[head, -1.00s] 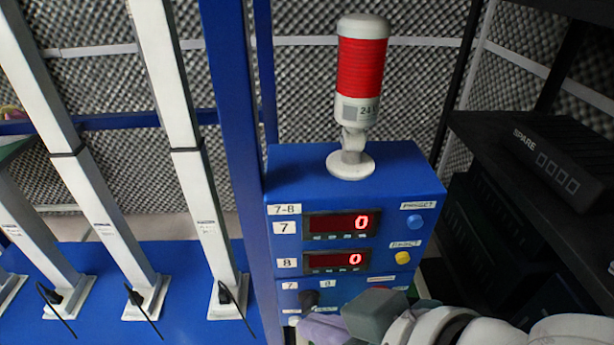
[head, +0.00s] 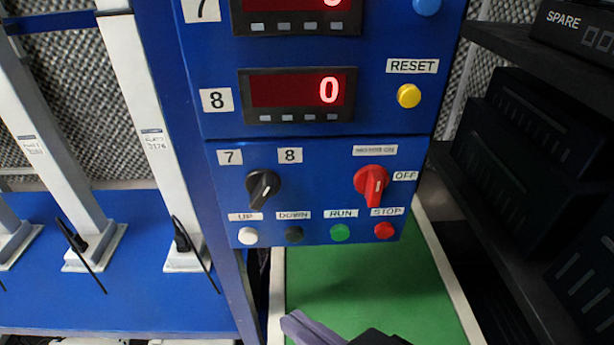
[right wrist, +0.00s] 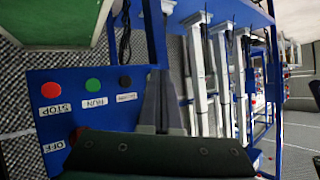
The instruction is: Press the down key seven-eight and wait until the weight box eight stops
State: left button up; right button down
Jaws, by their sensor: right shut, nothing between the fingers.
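The dark DOWN key (head: 294,234) is in the bottom row of the blue control panel (head: 330,150), between the white UP key (head: 248,236) and the green RUN key (head: 340,232). It also shows in the right wrist view (right wrist: 125,82), just left of my fingers. The black 7/8 selector knob (head: 263,188) sits above, its handle tilted. The display for 8 (head: 298,94) reads 0. My right gripper (head: 298,325) is shut and empty, below the panel in the head view; its fingers show in the right wrist view (right wrist: 163,76). I cannot identify weight box eight. My left gripper is out of view.
The red STOP key (head: 384,230), a red knob (head: 371,182) marked OFF and the yellow RESET button (head: 409,96) are close by. A black rack (head: 530,120) stands at the right. White posts (head: 150,130) stand on a blue base at the left.

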aim_at(294, 235)
jog(key=shift+f, duration=0.1)
dwell(0.3)
jog(key=w+b, duration=0.3)
jog(key=w, duration=0.5)
jog(key=shift+w, duration=0.4)
jog(key=shift+w, duration=0.2)
dwell(1.6)
jog(key=shift+w+b, duration=0.25)
jog(key=shift+b, duration=0.05)
